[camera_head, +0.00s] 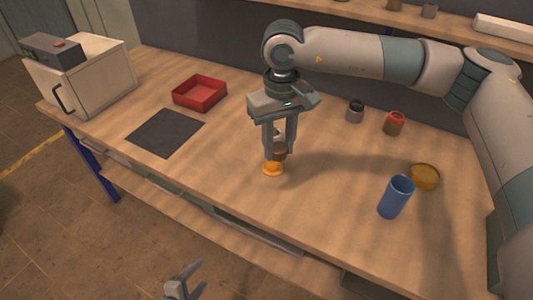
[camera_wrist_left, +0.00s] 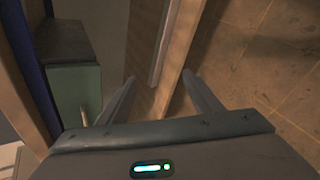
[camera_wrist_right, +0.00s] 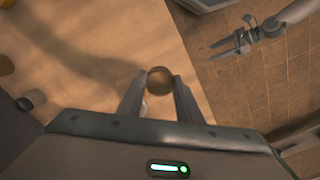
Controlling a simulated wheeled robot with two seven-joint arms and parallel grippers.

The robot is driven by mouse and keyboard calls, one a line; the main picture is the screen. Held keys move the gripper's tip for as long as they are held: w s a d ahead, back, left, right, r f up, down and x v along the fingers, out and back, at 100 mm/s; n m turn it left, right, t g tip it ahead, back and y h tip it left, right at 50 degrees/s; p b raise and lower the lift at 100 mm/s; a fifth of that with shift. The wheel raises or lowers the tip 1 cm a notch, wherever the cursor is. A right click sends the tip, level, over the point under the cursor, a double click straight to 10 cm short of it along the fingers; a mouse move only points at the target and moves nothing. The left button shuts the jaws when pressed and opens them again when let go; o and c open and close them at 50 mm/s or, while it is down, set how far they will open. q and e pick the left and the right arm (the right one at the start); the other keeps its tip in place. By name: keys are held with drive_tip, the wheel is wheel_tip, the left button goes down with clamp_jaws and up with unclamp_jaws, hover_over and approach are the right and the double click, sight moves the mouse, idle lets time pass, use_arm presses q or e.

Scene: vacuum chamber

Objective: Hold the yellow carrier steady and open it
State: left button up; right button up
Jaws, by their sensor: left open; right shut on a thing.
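The yellow carrier (camera_head: 273,170) stands on the bench near its front edge; its orange-yellow base shows below a brown round top (camera_head: 280,154). My right gripper (camera_head: 278,149) points down over it, shut on the carrier at its upper part. In the right wrist view the brown top (camera_wrist_right: 160,80) sits between the fingertips, and the base is mostly hidden. My left gripper (camera_head: 183,281) is open and empty, in front of the bench and below its top, apart from the carrier. In the left wrist view its fingers (camera_wrist_left: 160,85) are spread with nothing between them.
A red tray (camera_head: 199,95), a dark mat (camera_head: 165,133) and a white cabinet (camera_head: 88,78) stand at left. A blue cup (camera_head: 394,199), a yellow round container (camera_head: 425,177), a red-topped jar (camera_head: 394,124) and a grey jar (camera_head: 355,112) stand at right. The bench around the carrier is clear.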

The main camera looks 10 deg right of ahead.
use_arm(q)
drive_tip(key=s+a+f+m+g+y, duration=0.2)
drive_tip(key=s+f+m+g, duration=0.1)
drive_tip(key=s+f+m, duration=0.6)
drive_tip(key=s+a+f+m+g+y, duration=0.2)
drive_tip(key=s+f+m, duration=0.7)
drive_tip(key=s+f, duration=0.7)
drive_tip(key=s+g, duration=0.1)
drive_tip(key=s, duration=0.3)
drive_tip(key=shift+s+m, duration=0.3)
drive_tip(key=shift+s, duration=0.05)
use_arm(e)
drive_tip(key=s+d+m, duration=0.3)
drive_tip(key=s+d, duration=0.3)
drive_tip(key=d, duration=0.4)
drive_tip(key=shift+s+d+m, duration=0.2)
drive_tip(key=shift+d+m, duration=0.1)
drive_tip(key=shift+d, duration=0.05)
